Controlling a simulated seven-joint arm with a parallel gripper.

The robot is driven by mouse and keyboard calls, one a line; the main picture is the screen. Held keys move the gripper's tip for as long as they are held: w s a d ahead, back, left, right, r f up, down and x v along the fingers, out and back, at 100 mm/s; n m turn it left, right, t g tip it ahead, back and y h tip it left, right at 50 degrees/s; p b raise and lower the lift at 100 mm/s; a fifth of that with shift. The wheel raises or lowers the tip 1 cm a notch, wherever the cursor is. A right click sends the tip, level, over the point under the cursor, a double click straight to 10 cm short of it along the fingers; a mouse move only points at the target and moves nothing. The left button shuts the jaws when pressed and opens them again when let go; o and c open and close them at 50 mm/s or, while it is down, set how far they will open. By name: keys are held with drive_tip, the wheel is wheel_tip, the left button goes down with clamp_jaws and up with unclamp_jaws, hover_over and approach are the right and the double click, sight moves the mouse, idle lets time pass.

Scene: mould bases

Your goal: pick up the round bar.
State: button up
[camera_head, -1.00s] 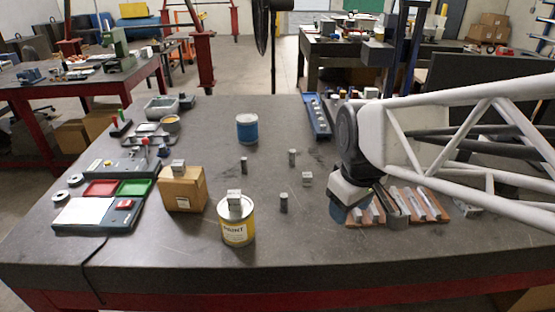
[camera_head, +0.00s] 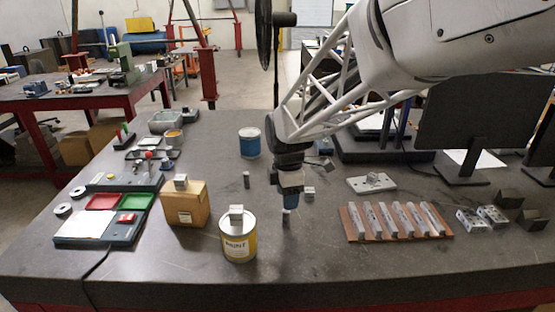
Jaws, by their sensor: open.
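A short dark grey round bar (camera_head: 286,221) stands upright on the grey bench top, right of the yellow paint can. My gripper (camera_head: 289,207) points straight down right over this bar, its fingertips at the bar's upper end. The jaws are open; I cannot tell whether the bar's top is between them. A second small upright grey bar (camera_head: 246,180) stands farther back and left, apart from the gripper. My arm hides the spot where another upright bar stood.
A paint can (camera_head: 239,246) and a cardboard box (camera_head: 184,204), each with a metal block on top, stand left of the gripper. A small block (camera_head: 309,192) stands close to its right. A wooden rack (camera_head: 358,223) of metal bars lies farther right. A blue can (camera_head: 249,143) stands behind.

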sight(286, 216)
drive_tip(key=shift+a+f, duration=0.1)
drive_tip(key=shift+f, duration=0.05)
drive_tip(key=shift+f, duration=1.25)
drive_tip(key=shift+f, duration=0.1)
drive_tip(key=shift+w+f, duration=0.15)
drive_tip(key=shift+f, duration=2.35)
drive_tip(key=shift+c, duration=0.5)
clamp_jaws()
